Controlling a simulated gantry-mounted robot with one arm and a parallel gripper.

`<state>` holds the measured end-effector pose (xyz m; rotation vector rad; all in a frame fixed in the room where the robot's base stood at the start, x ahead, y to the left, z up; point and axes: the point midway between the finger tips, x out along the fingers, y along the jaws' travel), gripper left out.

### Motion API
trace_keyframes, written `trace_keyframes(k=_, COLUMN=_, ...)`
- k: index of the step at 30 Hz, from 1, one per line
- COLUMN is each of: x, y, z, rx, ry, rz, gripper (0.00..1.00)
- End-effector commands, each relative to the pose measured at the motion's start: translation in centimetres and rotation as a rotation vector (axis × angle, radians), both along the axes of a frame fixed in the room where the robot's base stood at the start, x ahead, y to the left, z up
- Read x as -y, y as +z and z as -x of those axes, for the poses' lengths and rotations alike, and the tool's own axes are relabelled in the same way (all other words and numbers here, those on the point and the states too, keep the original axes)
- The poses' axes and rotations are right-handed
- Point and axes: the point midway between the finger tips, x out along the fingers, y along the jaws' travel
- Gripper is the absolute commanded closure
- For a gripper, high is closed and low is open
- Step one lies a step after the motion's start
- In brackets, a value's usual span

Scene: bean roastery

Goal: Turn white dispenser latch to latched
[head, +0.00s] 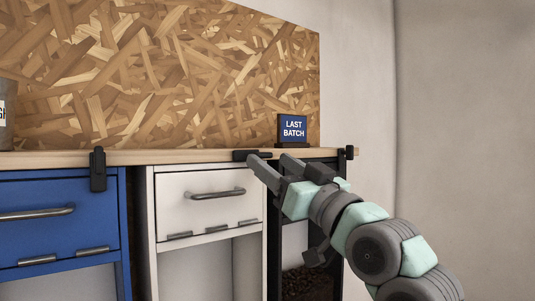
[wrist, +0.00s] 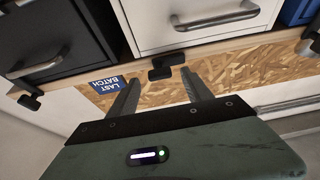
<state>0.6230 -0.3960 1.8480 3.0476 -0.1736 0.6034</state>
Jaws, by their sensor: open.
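The white dispenser (head: 203,209) has a closed front with a metal handle. Its black latch (head: 252,155) lies sideways along the counter edge, above the dispenser's right part. In the wrist view the latch (wrist: 162,73) appears between and just beyond my fingertips. My gripper (head: 270,158) is open and empty, with its fingers reaching toward the counter edge at the latch's right end. In the wrist view my gripper (wrist: 161,78) has its two fingers well apart. I cannot tell whether a finger touches the latch.
The blue dispenser (head: 90,237) at left has a black latch (head: 97,170) hanging down over its front. A dark dispenser (wrist: 50,35) has its own latch (wrist: 30,102). A "LAST BATCH" sign (head: 292,129) stands on the wooden counter (head: 180,157) behind my gripper.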

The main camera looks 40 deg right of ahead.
Motion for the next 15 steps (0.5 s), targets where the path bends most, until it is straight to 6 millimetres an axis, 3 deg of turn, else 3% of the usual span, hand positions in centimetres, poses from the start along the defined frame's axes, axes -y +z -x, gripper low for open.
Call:
trace_keyframes(k=6, x=0.2, y=0.9, z=-2.0, rx=0.001, ry=0.001, rz=0.000, gripper=0.42)
trace_keyframes(k=15, x=0.3, y=0.9, z=-2.3, rx=0.002, ry=0.000, rz=-0.001, gripper=0.42)
